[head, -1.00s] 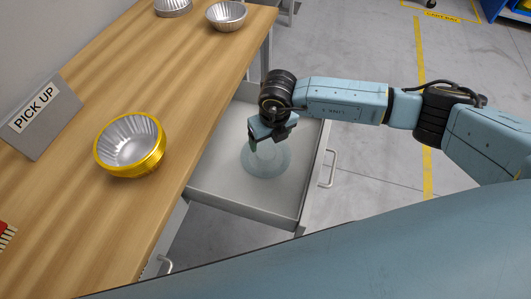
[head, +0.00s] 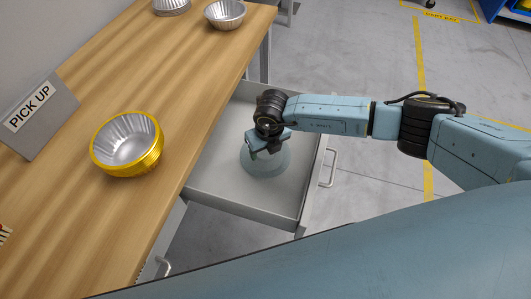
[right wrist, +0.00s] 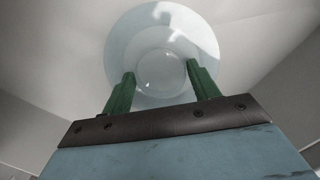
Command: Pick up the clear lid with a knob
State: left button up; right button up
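The clear lid (head: 276,167) lies in the open white drawer (head: 231,188) under my right gripper. My right gripper (head: 266,151) is low over the lid and hides part of it, including the knob, in the head view. In the right wrist view the lid (right wrist: 122,47) is a pale see-through disc with a round knob (right wrist: 161,70) at its middle. The green fingers of the gripper (right wrist: 161,90) are apart, one on each side of the knob's near part. Gaps show between the fingers and the knob. My left gripper is not in view.
The wooden table (head: 190,85) borders the drawer on the left. On it stand yellow-rimmed foil cups (head: 125,165), more foil cups (head: 225,14) at the back and a "PICK UP" sign (head: 38,115). The drawer walls surround the gripper; the drawer floor around the lid is bare.

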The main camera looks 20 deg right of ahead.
jog(key=c, duration=0.6)
jog(key=shift+r, duration=0.1)
